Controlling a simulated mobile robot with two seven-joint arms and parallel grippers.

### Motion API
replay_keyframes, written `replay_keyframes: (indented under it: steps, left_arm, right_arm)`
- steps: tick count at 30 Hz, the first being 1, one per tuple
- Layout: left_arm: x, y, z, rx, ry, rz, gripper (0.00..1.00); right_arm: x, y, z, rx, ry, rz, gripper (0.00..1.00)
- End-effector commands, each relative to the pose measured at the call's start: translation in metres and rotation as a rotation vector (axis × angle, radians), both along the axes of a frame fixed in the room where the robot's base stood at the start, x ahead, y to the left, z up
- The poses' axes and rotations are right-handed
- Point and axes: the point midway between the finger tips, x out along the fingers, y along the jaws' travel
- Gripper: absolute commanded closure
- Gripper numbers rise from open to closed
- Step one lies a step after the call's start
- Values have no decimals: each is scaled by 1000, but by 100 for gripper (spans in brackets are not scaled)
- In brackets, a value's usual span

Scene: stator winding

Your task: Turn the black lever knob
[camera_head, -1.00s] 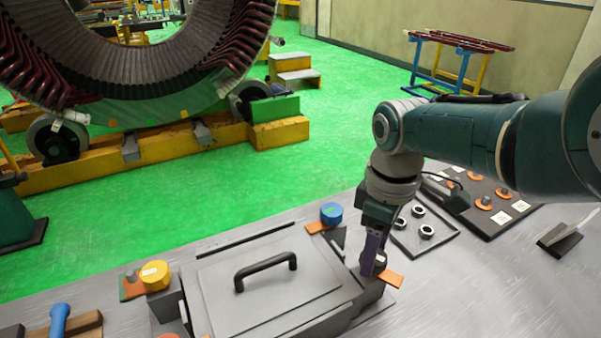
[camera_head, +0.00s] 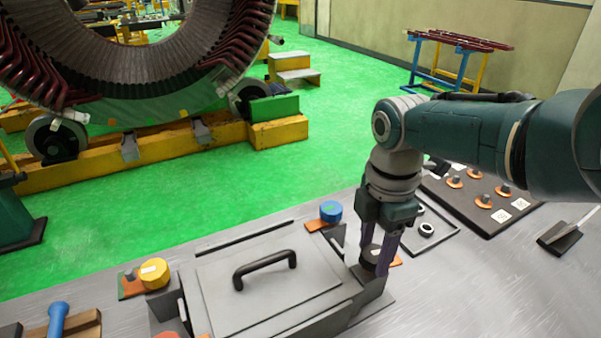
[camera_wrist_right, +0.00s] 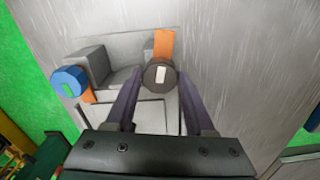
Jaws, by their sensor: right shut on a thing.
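The black knob (camera_wrist_right: 160,76) is round with a pale mark on top, and an orange tab (camera_wrist_right: 164,43) sticks out from under it. In the head view the black knob (camera_head: 371,254) is partly hidden by my fingers at the right corner of the grey box, and a bit of its tab (camera_head: 397,261) shows. My right gripper (camera_head: 374,262) points down with one finger on each side of the knob, shut on it. The right wrist view also shows my right gripper (camera_wrist_right: 161,82) around the knob. My left gripper is not in view.
A grey box lid (camera_head: 265,312) with a black handle (camera_head: 264,267) lies left of the gripper. A blue knob (camera_head: 330,211) and a yellow knob (camera_head: 154,272) stand at other corners. A tray with metal rings (camera_head: 427,229) and a dark board (camera_head: 470,213) lie to the right.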

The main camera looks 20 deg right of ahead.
Motion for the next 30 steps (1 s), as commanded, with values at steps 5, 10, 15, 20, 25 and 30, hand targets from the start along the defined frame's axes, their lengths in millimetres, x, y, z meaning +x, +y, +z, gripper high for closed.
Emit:
replay_keyframes:
  steps: [5, 10, 15, 20, 25, 30]
  left_arm:
    - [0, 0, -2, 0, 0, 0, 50]
    - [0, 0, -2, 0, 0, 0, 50]
    - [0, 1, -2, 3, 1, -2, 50]
    - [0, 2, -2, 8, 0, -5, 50]
    - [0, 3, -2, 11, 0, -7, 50]
    - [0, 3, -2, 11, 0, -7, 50]
  right_arm:
    - [-1, -3, -2, -7, 1, 82, 100]
    - [-1, -3, -2, -7, 0, 124, 100]
    - [-1, -3, -2, -7, 0, 142, 100]
    - [-1, -3, -2, -7, 0, 143, 100]
    - [-1, -3, -2, -7, 0, 142, 100]
    - [0, -2, -1, -5, -1, 142, 29]
